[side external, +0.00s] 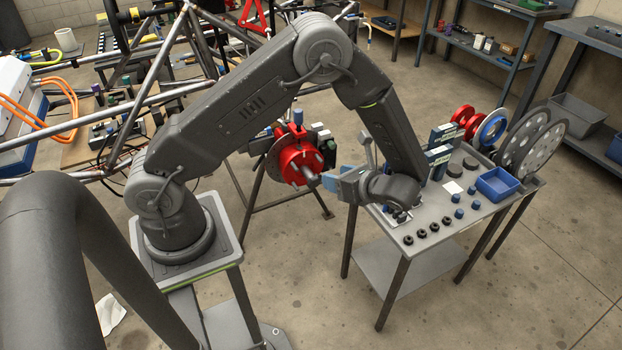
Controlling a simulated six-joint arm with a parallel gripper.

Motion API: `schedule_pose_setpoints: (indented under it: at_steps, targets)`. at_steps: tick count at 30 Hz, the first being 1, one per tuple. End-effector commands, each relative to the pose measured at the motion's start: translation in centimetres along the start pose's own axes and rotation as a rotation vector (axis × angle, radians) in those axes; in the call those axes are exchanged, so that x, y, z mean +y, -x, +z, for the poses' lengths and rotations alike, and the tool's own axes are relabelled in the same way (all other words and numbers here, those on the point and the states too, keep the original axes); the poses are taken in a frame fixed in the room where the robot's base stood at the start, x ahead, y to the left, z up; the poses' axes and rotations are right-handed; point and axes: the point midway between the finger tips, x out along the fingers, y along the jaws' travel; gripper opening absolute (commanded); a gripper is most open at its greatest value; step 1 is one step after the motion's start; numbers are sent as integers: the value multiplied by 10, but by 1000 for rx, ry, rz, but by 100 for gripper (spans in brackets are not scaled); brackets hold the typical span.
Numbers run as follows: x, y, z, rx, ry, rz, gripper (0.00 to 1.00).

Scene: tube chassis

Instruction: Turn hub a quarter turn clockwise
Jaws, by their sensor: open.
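The hub (295,158) is a red part with several studs and a grey central stub that points toward the lower right. It sits on the near face of a dark disc (268,168), left of the middle of the side external view. My gripper (337,178) has blue fingers, is open, and is just right of the hub, facing it. Its fingertips appear close to the stub. I cannot tell from this angle whether they touch it. Nothing shows held between the fingers.
A dark stand (262,190) is below the hub. A grey work table (425,238) to the right carries a blue bin (494,185), black round parts, small blue parts and large discs. A tube frame (130,55) is behind at the left. The floor between is open.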

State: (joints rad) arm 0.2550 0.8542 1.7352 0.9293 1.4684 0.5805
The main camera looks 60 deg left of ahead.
Motion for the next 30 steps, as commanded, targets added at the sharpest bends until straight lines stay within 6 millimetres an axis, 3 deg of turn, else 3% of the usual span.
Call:
schedule_pose_setpoints:
  at_steps: [1, 6, 13, 20, 30]
  targets:
    - [-4, -8, -19, -67, -73, -14, 49]
    - [-15, -33, -66, -270, -276, -67, 49]
    - [-17, -55, -106, -444, -439, -112, 49]
    - [-19, -67, -110, -475, -467, -120, 49]
    - [-32, -123, -83, -472, -465, -115, 49]
